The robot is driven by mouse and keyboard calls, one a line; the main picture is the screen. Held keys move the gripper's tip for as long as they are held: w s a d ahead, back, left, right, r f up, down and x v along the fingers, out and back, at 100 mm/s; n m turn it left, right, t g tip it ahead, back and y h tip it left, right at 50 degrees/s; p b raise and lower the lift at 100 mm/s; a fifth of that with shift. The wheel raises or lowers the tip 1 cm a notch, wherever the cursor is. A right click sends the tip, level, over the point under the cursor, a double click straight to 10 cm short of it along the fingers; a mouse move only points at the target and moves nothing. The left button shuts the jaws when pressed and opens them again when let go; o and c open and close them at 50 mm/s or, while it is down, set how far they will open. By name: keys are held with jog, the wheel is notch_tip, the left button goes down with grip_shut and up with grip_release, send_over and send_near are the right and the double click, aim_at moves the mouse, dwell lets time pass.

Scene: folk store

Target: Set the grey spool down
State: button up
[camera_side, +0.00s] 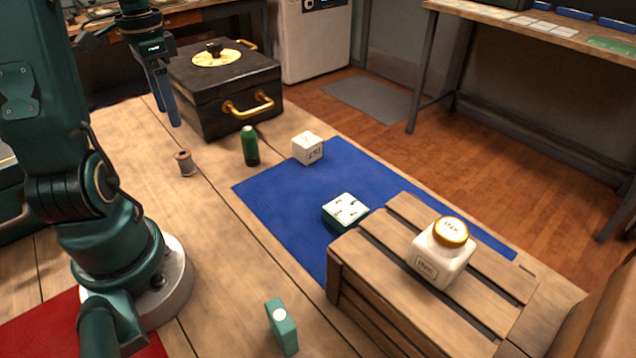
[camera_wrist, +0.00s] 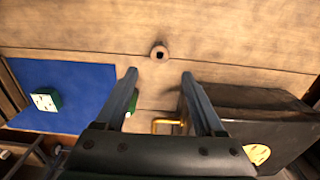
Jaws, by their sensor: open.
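The grey spool (camera_side: 184,163) stands upright on the wooden table, left of the green bottle, with brown ends and a greyish middle. In the wrist view the spool (camera_wrist: 159,50) shows from above, with a dark hole in its top. My gripper (camera_side: 169,112) is open and empty, raised above the table beside the black box in the side view. In the wrist view my gripper (camera_wrist: 159,74) has its two fingers spread, and the spool appears just beyond the gap between the tips. The spool is apart from both fingers.
A black box (camera_side: 228,114) with brass handles stands behind the spool. A green bottle (camera_side: 250,146) stands near it. A blue mat (camera_side: 283,191) bears a white cube (camera_side: 307,148) and a green-white block (camera_side: 345,211). An ink jar (camera_side: 440,257) tops a wooden crate (camera_side: 390,306). Bare table surrounds the spool.

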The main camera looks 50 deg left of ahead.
jog(key=w+d+r+t+y, duration=0.1)
jog(key=w+d+r, duration=0.1)
jog(key=d, duration=0.5)
jog(key=w+d+r+t, duration=0.1)
jog(key=w+d+r, duration=0.1)
jog(key=d, duration=0.4)
jog(key=s+d+f+t+h, duration=0.1)
jog(key=s+d+t, duration=0.2)
jog(key=d, duration=0.9)
jog(key=shift+s+t, duration=0.3)
jog(key=shift+s, duration=0.3)
